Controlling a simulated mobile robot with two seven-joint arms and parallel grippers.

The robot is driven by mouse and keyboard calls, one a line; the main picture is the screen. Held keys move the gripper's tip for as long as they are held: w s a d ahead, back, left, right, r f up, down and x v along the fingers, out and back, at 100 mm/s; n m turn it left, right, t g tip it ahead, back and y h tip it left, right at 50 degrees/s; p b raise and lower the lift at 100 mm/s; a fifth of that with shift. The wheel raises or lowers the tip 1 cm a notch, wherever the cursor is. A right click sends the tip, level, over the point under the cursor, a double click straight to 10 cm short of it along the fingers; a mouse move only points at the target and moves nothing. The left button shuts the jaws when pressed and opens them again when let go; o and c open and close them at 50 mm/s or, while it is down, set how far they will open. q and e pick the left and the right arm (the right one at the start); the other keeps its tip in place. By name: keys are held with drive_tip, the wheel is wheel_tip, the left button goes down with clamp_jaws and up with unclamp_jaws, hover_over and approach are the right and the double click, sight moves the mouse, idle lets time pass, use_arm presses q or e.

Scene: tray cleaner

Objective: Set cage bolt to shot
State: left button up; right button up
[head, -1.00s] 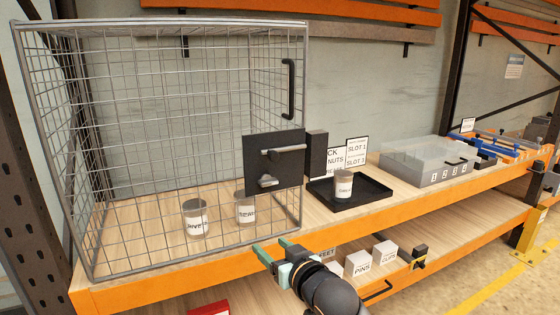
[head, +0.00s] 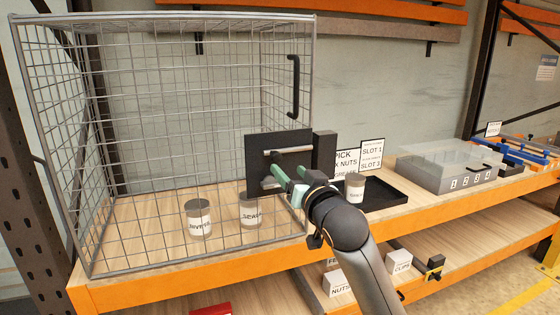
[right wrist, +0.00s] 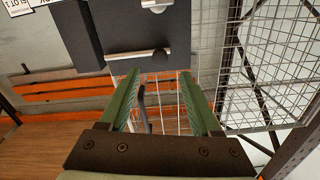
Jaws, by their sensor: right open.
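The cage bolt is on a dark plate (head: 257,165) on the cage's front right edge. Its silver bar (head: 290,151) lies level across the plate, pointing at a dark block (head: 324,155) on the right. Whether the bar's tip enters the block cannot be told. In the right wrist view the bar (right wrist: 132,55) has a dark knob (right wrist: 160,58) at one end. My right gripper (head: 270,180) is open in front of the plate, just below the bar. In the wrist view its fingertips (right wrist: 159,76) sit apart, with the knob just beyond the gap. My left gripper is not in view.
The wire cage (head: 165,18) holds two labelled cups (head: 198,218) on the wooden shelf. A black tray (head: 388,194) with a cup (head: 354,187) stands right of my arm. A clear-lidded grey box (head: 440,175) is farther right. A black handle (head: 293,86) rises above the plate.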

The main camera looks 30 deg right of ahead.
sight(278, 159)
drive_tip(key=x, duration=0.7)
drive_tip(key=shift+p, duration=0.3)
clamp_jaws()
idle(1.1)
